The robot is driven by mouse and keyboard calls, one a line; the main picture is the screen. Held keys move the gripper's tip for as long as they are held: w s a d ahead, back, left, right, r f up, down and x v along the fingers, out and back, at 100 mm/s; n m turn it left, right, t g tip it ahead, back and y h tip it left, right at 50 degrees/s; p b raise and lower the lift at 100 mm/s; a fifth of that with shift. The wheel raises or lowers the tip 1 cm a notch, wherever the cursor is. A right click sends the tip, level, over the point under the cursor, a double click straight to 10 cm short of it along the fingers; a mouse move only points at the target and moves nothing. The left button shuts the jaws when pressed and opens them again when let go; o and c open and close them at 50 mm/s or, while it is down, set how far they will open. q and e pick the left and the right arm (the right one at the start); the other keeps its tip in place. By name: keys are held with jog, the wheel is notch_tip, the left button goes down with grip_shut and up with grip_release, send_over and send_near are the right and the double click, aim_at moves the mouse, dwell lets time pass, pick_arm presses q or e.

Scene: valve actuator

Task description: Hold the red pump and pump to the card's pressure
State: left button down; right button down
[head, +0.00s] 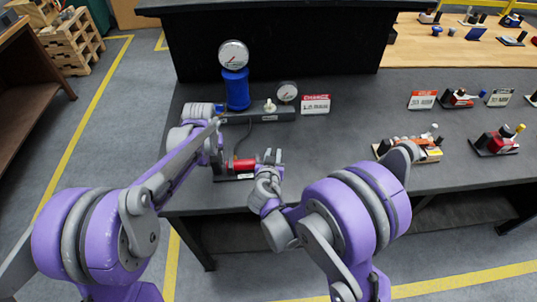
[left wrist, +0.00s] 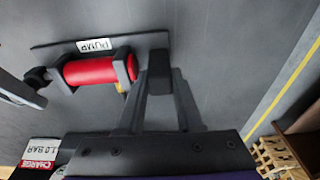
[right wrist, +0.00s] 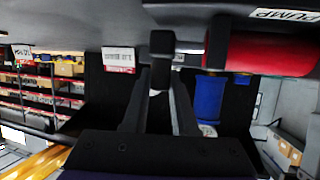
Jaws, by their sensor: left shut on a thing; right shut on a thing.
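The red pump (head: 243,165) lies on a dark base at the bench's front edge; it also shows in the left wrist view (left wrist: 95,71). My left gripper (head: 217,158) is shut on a dark block at the pump's left end. My right gripper (head: 270,160) is shut on the dark pump handle (right wrist: 161,42) at the other end. The red-and-white charge card (head: 315,103) stands behind; it seems to read 1.0 BAR in the left wrist view (left wrist: 40,152). A round gauge (head: 233,54) tops a blue cylinder (head: 236,90); its reading is too small to tell.
A smaller gauge (head: 287,91) and a pale knob (head: 269,106) sit on a grey block behind the pump. A dark hose runs toward the pump. Other red and orange devices (head: 495,141) stand at the right. The bench between is clear.

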jog(key=shift+d+f, duration=0.1)
jog(key=shift+d, duration=1.85)
jog(key=c, duration=0.7)
grip_release()
jog(key=shift+d, duration=0.1)
jog(key=shift+s+a, duration=0.2)
jog(key=shift+s, duration=0.1)
jog(key=v, duration=1.1)
jog(key=shift+s+d+r, duration=0.1)
jog(key=shift+s+r, duration=0.1)
jog(key=shift+r, duration=0.05)
